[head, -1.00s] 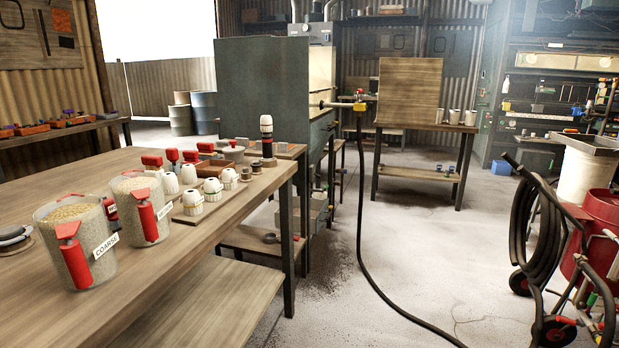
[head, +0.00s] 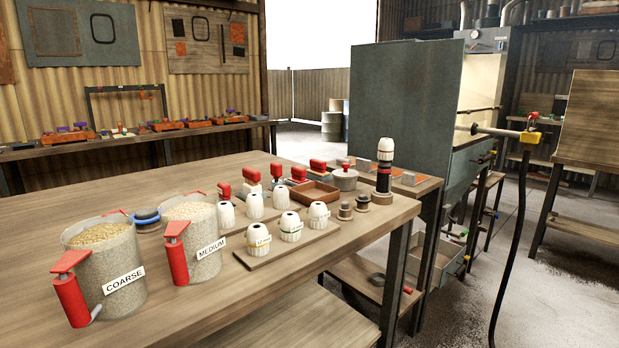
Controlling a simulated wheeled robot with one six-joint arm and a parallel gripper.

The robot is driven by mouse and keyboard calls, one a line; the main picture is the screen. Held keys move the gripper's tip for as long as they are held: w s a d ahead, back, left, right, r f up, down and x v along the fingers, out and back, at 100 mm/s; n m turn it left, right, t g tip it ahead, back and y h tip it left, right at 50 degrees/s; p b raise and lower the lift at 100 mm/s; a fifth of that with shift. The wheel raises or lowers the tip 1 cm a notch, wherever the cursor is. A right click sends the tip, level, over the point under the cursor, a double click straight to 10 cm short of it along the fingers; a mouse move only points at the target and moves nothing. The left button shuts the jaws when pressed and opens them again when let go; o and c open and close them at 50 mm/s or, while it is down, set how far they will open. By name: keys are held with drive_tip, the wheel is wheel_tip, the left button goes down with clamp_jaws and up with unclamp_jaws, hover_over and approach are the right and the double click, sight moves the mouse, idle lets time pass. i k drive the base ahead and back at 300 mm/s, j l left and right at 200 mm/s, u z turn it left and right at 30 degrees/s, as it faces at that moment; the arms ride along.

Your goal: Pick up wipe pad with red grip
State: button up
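Several small red-gripped items stand together on the wooden workbench (head: 45,225), behind the white nozzles. One has a wide red grip over a pale block (head: 252,181), which looks like a wipe pad. Another wide red grip (head: 318,166) shows to its right, its base partly hidden by a wooden tray. Narrower red handles (head: 278,171) stand between them. At this size I cannot tell for sure which one is the wipe pad. My gripper is not in view.
Buckets marked COARSE (head: 110,262) and MEDIUM (head: 192,240), with red handles, stand at the bench front. White nozzles (head: 290,228) on a board, a wooden tray (head: 313,194) and a black-and-white nozzle stack (head: 384,168) crowd the right end. The bench's left part is clear.

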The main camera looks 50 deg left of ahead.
sight(299, 173)
drive_tip(key=i+l+u, duration=0.1)
drive_tip(key=i+u, duration=0.25)
drive_tip(key=i+l+u, duration=0.15)
drive_tip(key=i+u, duration=0.45)
drive_tip(key=u, duration=0.15)
drive_tip(key=i+l+u, duration=0.15)
drive_tip(key=u, duration=0.2)
drive_tip(key=i+l+u, duration=0.2)
drive_tip(key=u, duration=0.2)
drive_tip(key=i+l+u, duration=0.25)
drive_tip(key=u, duration=0.15)
